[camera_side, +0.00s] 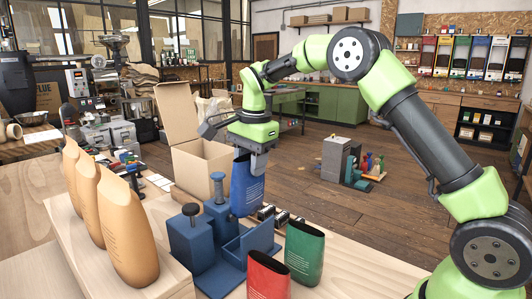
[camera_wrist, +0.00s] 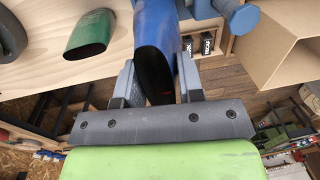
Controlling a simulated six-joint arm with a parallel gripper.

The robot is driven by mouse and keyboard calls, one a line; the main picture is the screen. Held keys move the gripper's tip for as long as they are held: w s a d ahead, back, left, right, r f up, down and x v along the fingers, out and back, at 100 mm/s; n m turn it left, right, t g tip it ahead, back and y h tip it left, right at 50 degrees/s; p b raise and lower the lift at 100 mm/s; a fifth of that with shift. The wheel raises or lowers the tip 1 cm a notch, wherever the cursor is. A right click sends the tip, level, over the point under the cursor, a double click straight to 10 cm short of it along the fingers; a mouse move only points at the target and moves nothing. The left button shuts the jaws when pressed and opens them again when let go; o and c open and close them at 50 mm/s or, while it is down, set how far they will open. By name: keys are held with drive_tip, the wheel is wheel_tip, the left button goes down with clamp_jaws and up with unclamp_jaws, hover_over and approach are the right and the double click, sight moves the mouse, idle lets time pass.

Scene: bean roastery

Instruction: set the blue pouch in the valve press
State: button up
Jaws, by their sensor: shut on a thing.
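The blue pouch (camera_side: 247,188) is upright, its top edge held in my gripper (camera_side: 255,155). In the wrist view the pouch (camera_wrist: 153,25) sits between the two fingers of the gripper (camera_wrist: 157,80), with its dark open mouth toward the wrist. The blue valve press (camera_side: 192,245) stands on the wooden bench, with two posts topped by round knobs and a low slotted holder at its right. The pouch's lower end is at the back of this holder; I cannot tell whether it touches it. Part of the press shows in the wrist view (camera_wrist: 238,14).
A red pouch (camera_side: 268,277) and a green pouch (camera_side: 304,252) stand right of the press. Several tan pouches (camera_side: 125,225) stand on a raised board at left. An open cardboard box (camera_side: 200,165) is behind the press. Small dark boxes (camera_side: 282,217) lie behind the holder.

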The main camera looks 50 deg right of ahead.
sight(251, 181)
drive_tip(key=shift+f, duration=5.8)
drive_tip(key=o, duration=1.5)
drive_tip(key=shift+r, duration=3.55)
